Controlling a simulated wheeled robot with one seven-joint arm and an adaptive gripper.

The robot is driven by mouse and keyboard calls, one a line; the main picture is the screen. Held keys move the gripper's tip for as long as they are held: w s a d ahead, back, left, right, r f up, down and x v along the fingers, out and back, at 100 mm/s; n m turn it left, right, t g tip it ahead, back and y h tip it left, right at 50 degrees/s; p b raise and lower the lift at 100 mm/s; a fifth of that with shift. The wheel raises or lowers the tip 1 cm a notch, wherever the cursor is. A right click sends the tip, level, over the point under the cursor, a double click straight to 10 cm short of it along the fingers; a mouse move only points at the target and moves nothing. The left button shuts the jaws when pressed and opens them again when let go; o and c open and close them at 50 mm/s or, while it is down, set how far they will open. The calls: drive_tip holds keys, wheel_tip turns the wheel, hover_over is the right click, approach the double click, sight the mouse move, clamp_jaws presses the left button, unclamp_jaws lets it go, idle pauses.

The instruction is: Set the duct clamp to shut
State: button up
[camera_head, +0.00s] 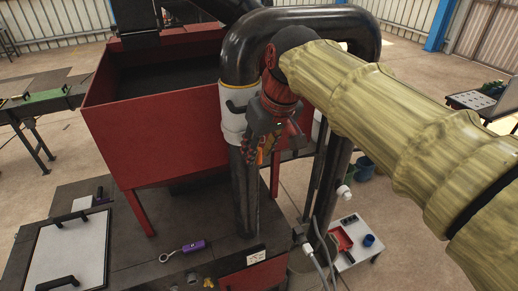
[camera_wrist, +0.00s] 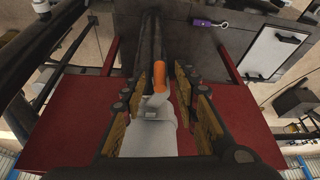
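The duct clamp (camera_head: 232,112) is a white band around the upright black pipe (camera_head: 244,190), below its top bend. In the wrist view the white clamp body (camera_wrist: 153,128) lies between my fingers, with an orange lever (camera_wrist: 159,78) pointing along the pipe. My gripper (camera_head: 262,148) is at the right side of the clamp in the head view and hides part of it. In the wrist view my gripper (camera_wrist: 161,92) has its fingers apart on either side of the clamp and lever. I cannot tell whether either finger touches them.
A red hopper (camera_head: 150,135) stands left of and behind the pipe. Below is a dark bench top (camera_head: 150,250) with a purple-handled tool (camera_head: 190,247) and a white panel with black handles (camera_head: 70,255). A small table (camera_head: 355,250) stands at the lower right.

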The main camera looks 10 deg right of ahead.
drive_tip(key=c, duration=0.8)
idle(0.5)
